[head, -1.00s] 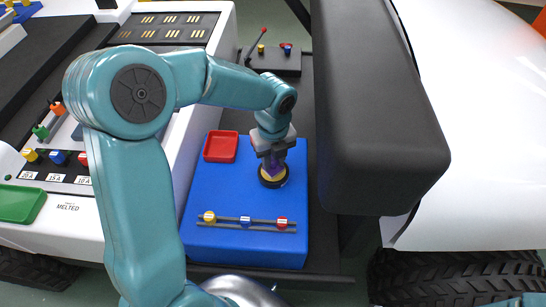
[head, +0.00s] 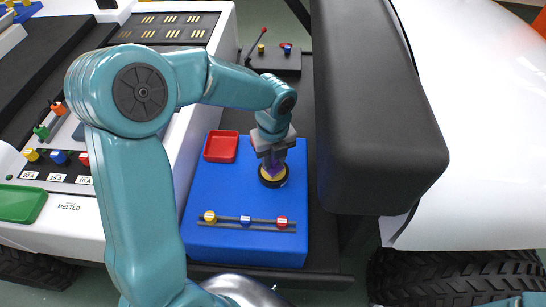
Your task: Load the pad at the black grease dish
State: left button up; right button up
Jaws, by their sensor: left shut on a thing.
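The black grease dish (head: 273,183) sits on the blue block (head: 215,260), with yellowish content showing inside its dark rim. My left gripper (head: 272,163) points down right over the dish. It is shut on a small purple thing, likely the pad's holder (head: 273,169), whose lower end reaches the yellow in the dish. The pad's own face is hidden, so I cannot tell how deep it sits.
A red tray (head: 221,147) lies left of the dish on the blue block. A rail with yellow, blue and red knobs (head: 246,221) runs along its front. A dark padded block (head: 375,110) stands close on the right. The white cart with fuses (head: 58,158) is at left.

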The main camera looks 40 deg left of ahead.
pick_arm(q)
jog(key=shift+r+p, duration=3.4)
jog(key=shift+r, duration=0.1)
jog(key=shift+f, duration=0.1)
